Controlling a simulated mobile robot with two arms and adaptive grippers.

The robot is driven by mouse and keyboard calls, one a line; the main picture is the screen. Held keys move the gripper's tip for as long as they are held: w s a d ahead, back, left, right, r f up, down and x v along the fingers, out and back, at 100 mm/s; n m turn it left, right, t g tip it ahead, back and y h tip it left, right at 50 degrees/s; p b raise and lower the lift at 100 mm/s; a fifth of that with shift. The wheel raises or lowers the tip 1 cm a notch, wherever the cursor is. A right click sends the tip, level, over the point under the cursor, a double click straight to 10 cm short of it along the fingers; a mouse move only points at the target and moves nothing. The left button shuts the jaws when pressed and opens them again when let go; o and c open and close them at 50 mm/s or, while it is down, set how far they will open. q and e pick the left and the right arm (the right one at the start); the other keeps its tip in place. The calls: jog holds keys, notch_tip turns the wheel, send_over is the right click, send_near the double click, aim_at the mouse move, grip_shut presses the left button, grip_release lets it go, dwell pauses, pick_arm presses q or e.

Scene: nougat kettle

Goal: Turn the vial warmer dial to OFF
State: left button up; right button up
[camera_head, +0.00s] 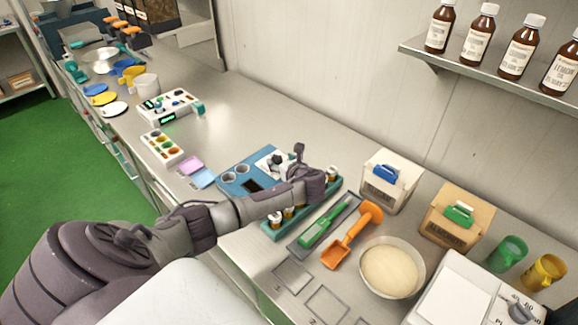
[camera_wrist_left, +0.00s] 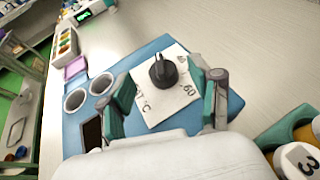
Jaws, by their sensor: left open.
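The vial warmer (camera_head: 233,182) is a blue box on the steel counter, with two round wells and a dark display. Its black dial knob (camera_wrist_left: 163,72) stands on a white plate (camera_wrist_left: 150,112) marked "60" and "°C" in the left wrist view. The OFF mark cannot be read, and the knob's exact setting is unclear. My left gripper (camera_wrist_left: 169,88) is open above the warmer, with one finger on each side of the knob in this view. I cannot tell whether either finger touches it. In the head view my left arm covers part of the warmer. My right gripper is not in view.
A teal rack of vials (camera_head: 273,227) lies close beside the warmer. Pink and blue cards (camera_head: 191,166) lie to the left. The counter behind the warmer is clear.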

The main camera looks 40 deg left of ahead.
pick_arm(q)
jog(key=v, duration=0.7)
jog(key=shift+s+d, duration=0.1)
dwell(0.4)
